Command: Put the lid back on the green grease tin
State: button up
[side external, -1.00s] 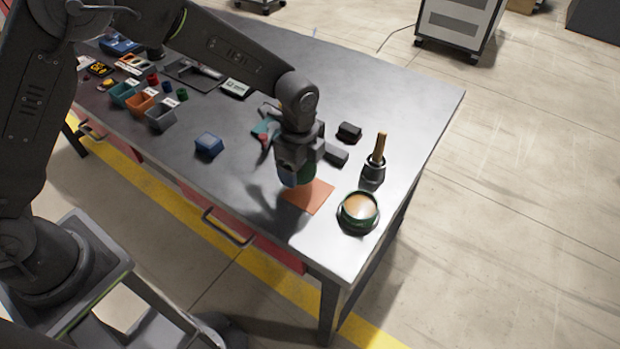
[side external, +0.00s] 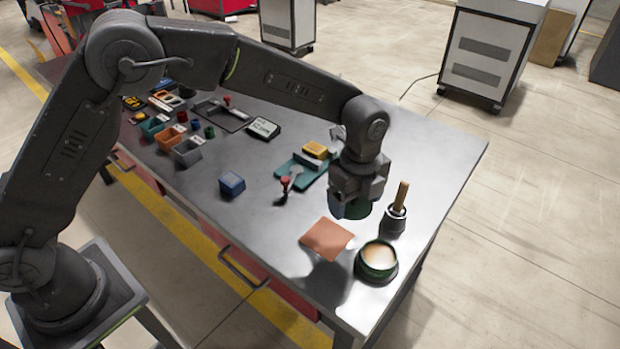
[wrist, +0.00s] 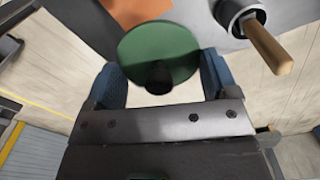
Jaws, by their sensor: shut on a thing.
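The open green grease tin (side external: 377,257) stands near the table's front right corner, with tan grease showing inside. My gripper (side external: 352,208) is above the table, up and to the left of the tin in the side view. It is shut on the green lid (side external: 357,210). In the wrist view the round green lid (wrist: 158,52) sits between the two blue finger pads of my gripper (wrist: 163,80), with a dark knob toward me. The lid is clear of the tin. The tin cannot be seen in the wrist view.
An orange cloth (side external: 326,239) lies left of the tin. A dark pot with a wooden-handled brush (side external: 394,218) stands behind the tin. Small bins (side external: 188,151) stand at the far left.

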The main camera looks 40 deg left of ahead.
jog(key=m, duration=0.2)
send_near(380, 258)
jog(key=shift+f, duration=2.95)
jog(key=shift+f, duration=0.2)
jog(key=o, duration=0.8)
notch_tip(380, 258, up, 7)
dwell(0.7)
